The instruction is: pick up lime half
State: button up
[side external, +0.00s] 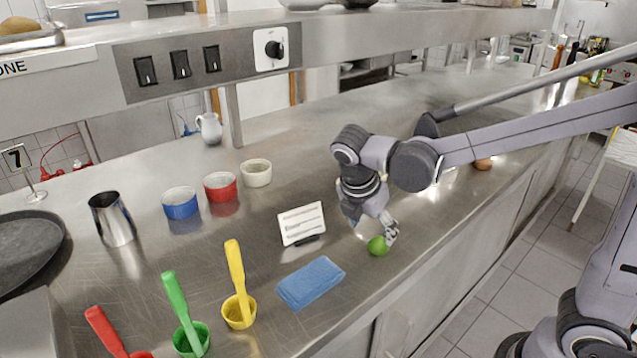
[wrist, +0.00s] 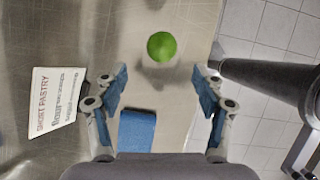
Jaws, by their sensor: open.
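The lime half (side external: 377,246) is a small green round thing on the steel counter, close to its front edge. In the wrist view the lime half (wrist: 162,47) lies ahead of the fingers, near the middle between their lines, with its green side showing. My gripper (side external: 372,226) is low over the counter, right at the lime half in the side view. In the wrist view my gripper (wrist: 163,92) has its two fingers spread wide with nothing between the tips.
A blue folded cloth (side external: 311,282) and a white card on a stand (side external: 302,223) are left of the lime. Blue, red and cream bowls (side external: 256,173) are behind. The counter edge drops to the floor.

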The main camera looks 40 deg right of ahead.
aim_at(378, 240)
jog(key=shift+d+x, duration=0.15)
jog(key=shift+x, duration=1)
jog(key=shift+d+x, duration=0.2)
jog(key=shift+x, duration=1)
jog(key=shift+d+f, duration=0.25)
jog(key=shift+f, duration=0.3)
jog(key=c, duration=1.2)
